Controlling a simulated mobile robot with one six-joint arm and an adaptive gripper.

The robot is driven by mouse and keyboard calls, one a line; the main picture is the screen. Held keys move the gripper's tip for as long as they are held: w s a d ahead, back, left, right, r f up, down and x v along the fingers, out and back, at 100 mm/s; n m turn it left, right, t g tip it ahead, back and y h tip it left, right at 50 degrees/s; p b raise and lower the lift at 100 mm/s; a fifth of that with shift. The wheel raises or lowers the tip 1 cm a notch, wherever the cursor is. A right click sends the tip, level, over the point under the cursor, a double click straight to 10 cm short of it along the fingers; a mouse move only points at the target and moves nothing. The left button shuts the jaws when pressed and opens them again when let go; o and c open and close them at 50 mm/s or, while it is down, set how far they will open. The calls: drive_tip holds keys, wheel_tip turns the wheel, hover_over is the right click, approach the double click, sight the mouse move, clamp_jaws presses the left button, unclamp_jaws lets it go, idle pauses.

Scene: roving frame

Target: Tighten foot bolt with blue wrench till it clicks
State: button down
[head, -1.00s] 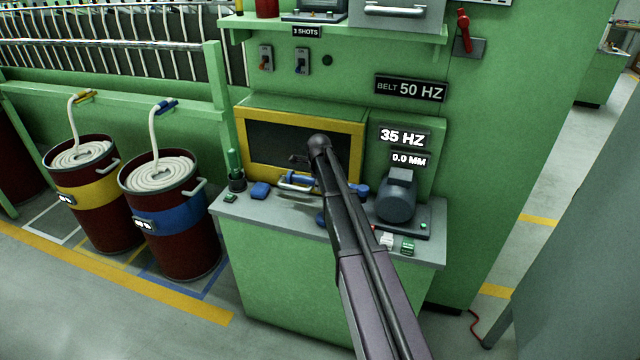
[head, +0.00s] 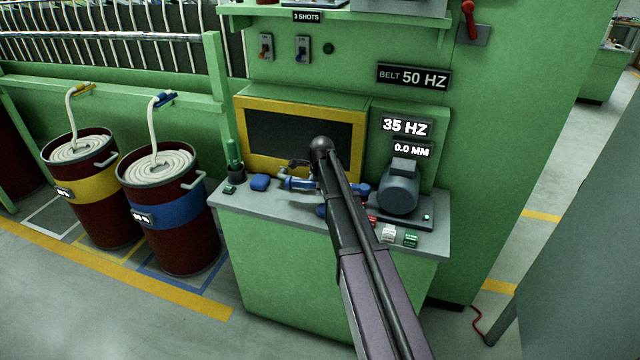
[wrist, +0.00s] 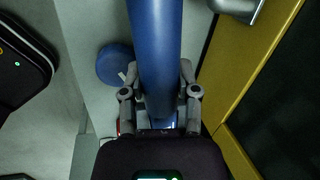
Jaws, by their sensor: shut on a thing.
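The blue wrench is a thick blue bar in the wrist view (wrist: 157,45), running from the top edge down between my fingers. My gripper (wrist: 160,96) is shut on it. In the head view the wrench (head: 298,184) shows left of my arm, above the counter before the yellow-framed window. My arm hides part of it and most of the gripper. A grey motor (head: 400,187) stands on a dark base at the counter's right. I cannot make out the foot bolt or whether the wrench touches it. A sign above the motor reads 0.0 MM.
A round blue piece (wrist: 115,64) lies beside the wrench. Two drums (head: 168,240) stand left on the floor.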

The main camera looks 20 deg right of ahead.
drive_tip(key=shift+s+a+f+n+y, duration=0.1)
drive_tip(key=shift+s+a+n+y, duration=0.2)
drive_tip(key=shift+s+n, duration=0.5)
drive_tip(key=shift+s+a+n+y, duration=0.1)
drive_tip(key=shift+s+a+n, duration=0.35)
drive_tip(key=shift+s, duration=0.5)
drive_tip(key=shift+s+d+n+y, duration=0.1)
drive_tip(key=shift+s+n+y, duration=0.4)
drive_tip(key=shift+s+n, duration=1.95)
drive_tip(key=shift+s+f+b, duration=0.2)
drive_tip(key=shift+s+b, duration=0.15)
drive_tip(key=shift+f, duration=0.3)
drive_tip(key=shift+f+b, duration=0.85)
drive_tip(key=shift+b, duration=0.25)
drive_tip(key=shift+w+m, duration=0.2)
drive_tip(key=shift+m, duration=0.1)
